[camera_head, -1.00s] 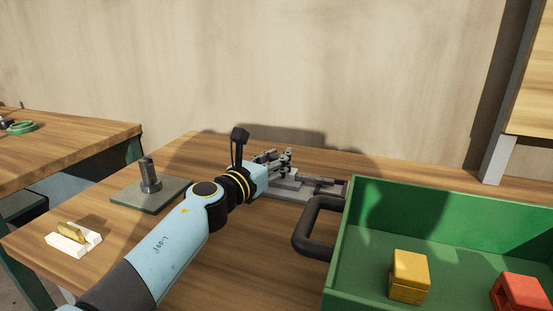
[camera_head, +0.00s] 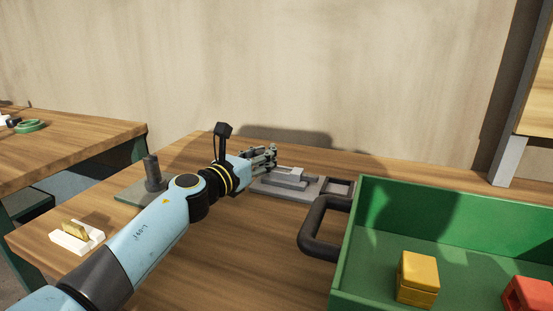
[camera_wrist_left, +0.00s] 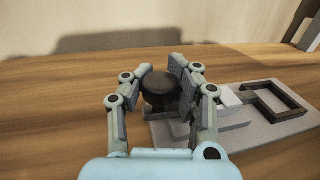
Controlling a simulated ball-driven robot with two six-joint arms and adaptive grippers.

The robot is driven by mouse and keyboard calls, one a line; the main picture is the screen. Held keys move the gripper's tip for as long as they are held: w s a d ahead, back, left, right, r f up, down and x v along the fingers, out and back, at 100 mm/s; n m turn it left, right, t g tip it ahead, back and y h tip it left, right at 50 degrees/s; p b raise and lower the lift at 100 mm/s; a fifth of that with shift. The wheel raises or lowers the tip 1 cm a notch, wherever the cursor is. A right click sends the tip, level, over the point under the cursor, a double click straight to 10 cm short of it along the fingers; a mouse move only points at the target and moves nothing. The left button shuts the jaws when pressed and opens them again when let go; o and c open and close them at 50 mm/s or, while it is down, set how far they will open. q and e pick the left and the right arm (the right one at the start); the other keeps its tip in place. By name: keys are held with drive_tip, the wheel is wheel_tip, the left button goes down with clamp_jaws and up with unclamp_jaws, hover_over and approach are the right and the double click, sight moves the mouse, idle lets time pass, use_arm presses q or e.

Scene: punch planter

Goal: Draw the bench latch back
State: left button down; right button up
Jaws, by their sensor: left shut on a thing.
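The bench latch (camera_head: 312,188) is a grey plate on the wooden bench, with a light sliding bar (camera_head: 287,181) and a square open frame at its right end. In the left wrist view the frame (camera_wrist_left: 292,108) is empty, and the bar ends to its left. My left gripper (camera_head: 272,156) is at the latch's left end. In the left wrist view, my left gripper (camera_wrist_left: 161,72) is shut on the dark round knob (camera_wrist_left: 158,90) of the latch, a finger on each side. The fingers hide part of the bar. My right gripper is out of view.
A green crate (camera_head: 440,197) with a dark handle (camera_head: 318,238) stands to the right, holding a yellow block (camera_head: 417,278) and a red block (camera_head: 528,294). A plate with a dark post (camera_head: 152,172) and a white block with a brass piece (camera_head: 77,237) lie left.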

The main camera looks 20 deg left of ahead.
use_arm(q)
drive_tip(key=c, duration=1.6)
unclamp_jaws()
drive_tip(key=shift+s+f, duration=0.15)
drive_tip(key=shift+f, duration=0.2)
drive_tip(key=o, duration=0.4)
drive_tip(key=shift+s+a+r, duration=0.1)
drive_tip(key=shift+s+r, duration=0.15)
drive_tip(key=shift+o, duration=1.3)
drive_tip(key=shift+w, duration=0.15)
drive_tip(key=v, duration=1.2)
